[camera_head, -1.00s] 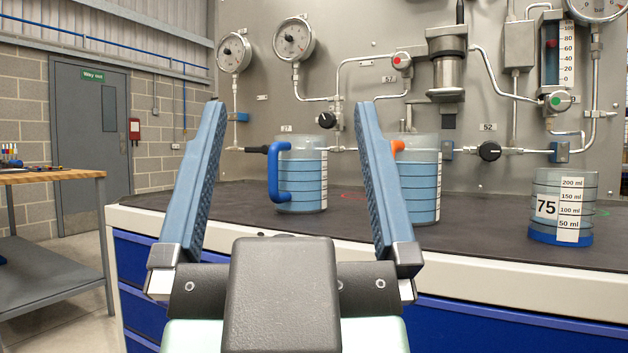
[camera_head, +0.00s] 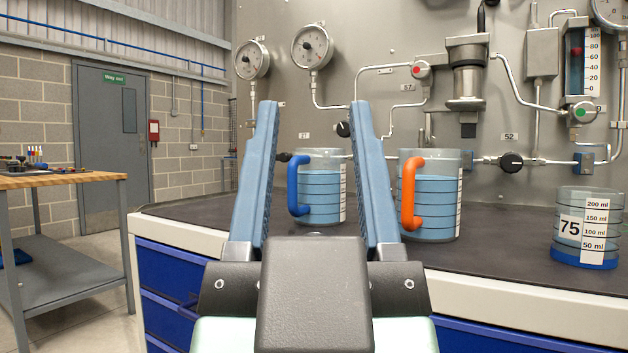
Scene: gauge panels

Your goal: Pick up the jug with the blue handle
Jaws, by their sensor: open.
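The jug with the blue handle (camera_head: 320,198) stands upright on the dark worktop, clear-walled with blue liquid and dark ring lines. Its blue handle (camera_head: 293,186) is on its left side. My gripper (camera_head: 313,110) is open and empty, its two blue fingers pointing forward. In the picture the jug shows between the fingers, farther away on the worktop; I see no contact. A similar jug with an orange handle (camera_head: 437,205) stands to its right, just right of the right finger.
Behind is a grey panel with gauges (camera_head: 312,47), pipes and valves. A wooden-topped bench (camera_head: 60,180) stands at the left. The worktop's front edge is pale.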

